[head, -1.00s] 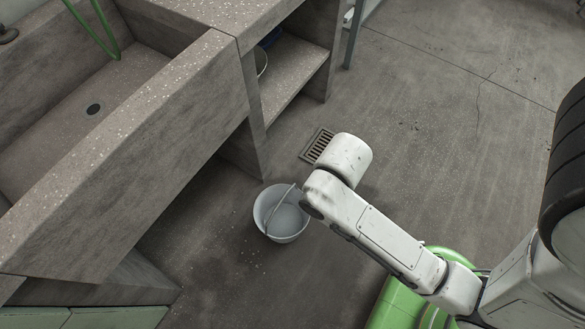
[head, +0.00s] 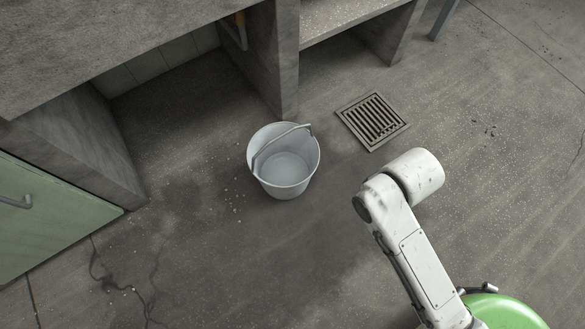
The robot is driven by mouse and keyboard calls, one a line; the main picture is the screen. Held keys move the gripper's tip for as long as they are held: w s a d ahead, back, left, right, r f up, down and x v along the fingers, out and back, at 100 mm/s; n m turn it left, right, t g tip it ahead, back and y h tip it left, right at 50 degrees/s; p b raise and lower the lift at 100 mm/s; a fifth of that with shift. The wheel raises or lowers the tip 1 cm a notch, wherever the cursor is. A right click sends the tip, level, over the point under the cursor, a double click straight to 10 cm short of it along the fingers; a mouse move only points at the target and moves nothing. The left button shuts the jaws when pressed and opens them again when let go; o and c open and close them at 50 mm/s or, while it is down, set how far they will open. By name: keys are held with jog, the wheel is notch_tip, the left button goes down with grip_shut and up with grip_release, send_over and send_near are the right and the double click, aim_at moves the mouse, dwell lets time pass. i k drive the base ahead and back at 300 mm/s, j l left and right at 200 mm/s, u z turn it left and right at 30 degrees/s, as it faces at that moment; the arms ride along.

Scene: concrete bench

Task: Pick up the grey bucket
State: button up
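The grey bucket (head: 284,188) stands upright on the concrete floor, near the middle of the head view. It looks empty, and its handle (head: 283,137) lies across the rim. The bucket is beside the foot of a concrete bench support. My arm is in view to the right of the bucket, clearly apart from it. My gripper does not show in the head view, so I cannot see its fingers.
The concrete bench support (head: 272,70) rises just behind the bucket. A metal floor drain (head: 372,120) lies to its right. A green cabinet door (head: 50,218) is at the left. Small crumbs lie left of the bucket. The floor in front of it is clear.

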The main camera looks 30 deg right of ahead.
aim_at(284, 156)
jog(key=j+z, duration=0.75)
jog(key=k+j+z, duration=0.1)
jog(key=j+z, duration=0.3)
